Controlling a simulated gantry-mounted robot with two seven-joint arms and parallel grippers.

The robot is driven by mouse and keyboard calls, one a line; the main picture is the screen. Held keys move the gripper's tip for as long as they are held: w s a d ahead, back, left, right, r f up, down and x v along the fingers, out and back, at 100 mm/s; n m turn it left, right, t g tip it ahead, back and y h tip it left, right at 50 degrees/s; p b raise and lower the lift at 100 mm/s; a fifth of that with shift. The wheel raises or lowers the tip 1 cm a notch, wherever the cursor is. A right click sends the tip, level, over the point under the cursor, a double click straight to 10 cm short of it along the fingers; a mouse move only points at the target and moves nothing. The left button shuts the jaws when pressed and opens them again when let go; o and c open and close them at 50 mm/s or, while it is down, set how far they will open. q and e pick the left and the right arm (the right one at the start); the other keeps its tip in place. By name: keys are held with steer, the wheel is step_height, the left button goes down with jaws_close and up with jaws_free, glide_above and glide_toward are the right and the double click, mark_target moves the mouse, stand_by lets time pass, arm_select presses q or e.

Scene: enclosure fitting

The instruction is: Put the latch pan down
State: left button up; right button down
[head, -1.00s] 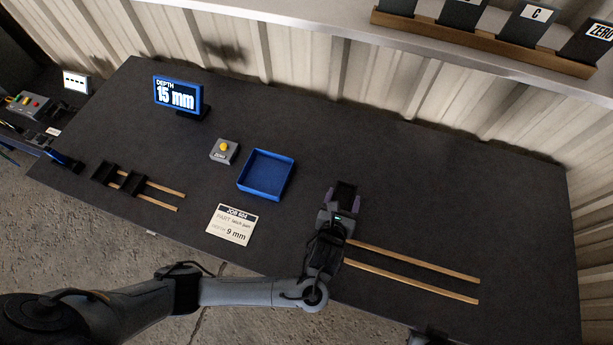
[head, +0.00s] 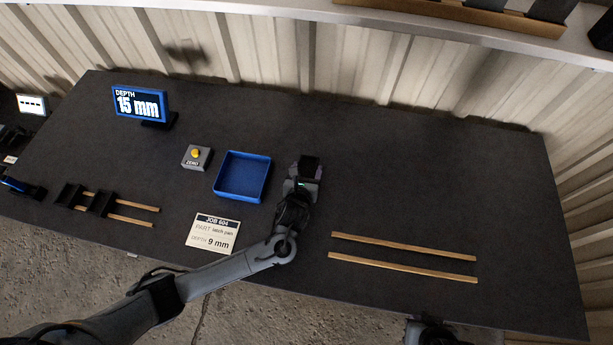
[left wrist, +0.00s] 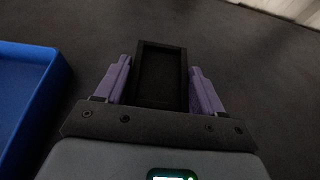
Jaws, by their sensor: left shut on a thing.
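The latch pan is a small black open rectangular pan (left wrist: 160,78). My left gripper (left wrist: 158,88) is shut on it, with one purple finger on each side. In the head view the pan (head: 309,163) and my left gripper (head: 305,178) are just right of the blue tray (head: 243,154), apart from it. I cannot tell whether the pan touches the table. The tray looks empty; its edge also shows at the left of the left wrist view (left wrist: 58,75). A grey and black part of my right arm (head: 432,332) shows at the bottom edge; its fingers cannot be made out.
Two parallel wooden rails (head: 405,246) lie at the right front. Left are shorter rails with black pieces (head: 101,203). A depth display (head: 140,105) reads 15 mm. A ZERO button box (head: 196,157) and a job card (head: 212,234) reading 9 mm stand near the tray. The right back table is clear.

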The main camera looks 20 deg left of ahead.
arm_select(q)
step_height(320, 180, down, 3)
steer(key=shift+f+b, duration=0.1)
steer(key=shift+b, duration=0.2)
steer(key=shift+f, duration=0.15)
steer(key=o, duration=1.2)
